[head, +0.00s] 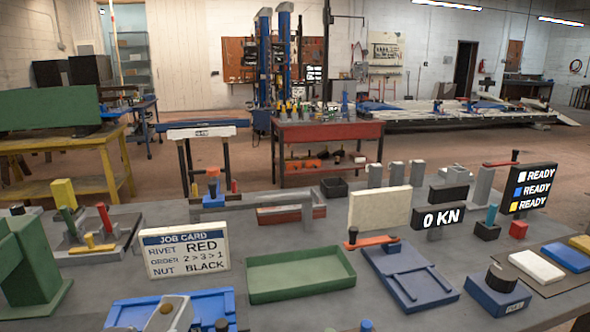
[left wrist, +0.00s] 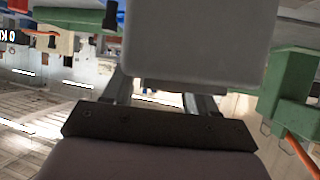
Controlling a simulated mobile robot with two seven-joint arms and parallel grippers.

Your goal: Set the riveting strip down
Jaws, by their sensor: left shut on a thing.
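In the left wrist view my left gripper (left wrist: 163,92) is shut on a pale grey piece (left wrist: 195,45), which I take for the riveting strip. Its broad, plain face fills the upper middle of that view, and its far end is hidden. I cannot tell whether it touches anything below. In the head view I cannot make out my left gripper for certain. A blue fixture (head: 118,318) with a pale grey block (head: 172,314) on it stands at the bottom edge, partly cut off. My right gripper is in neither view.
On the grey bench (head: 300,312) stand an empty green tray (head: 300,274), a blue plate fixture (head: 408,278), a job card (head: 185,250) and a "0 KN" display (head: 440,218). A green press frame (head: 30,255) rises at the left, and a dark-knobbed blue box (head: 498,295) stands at the right.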

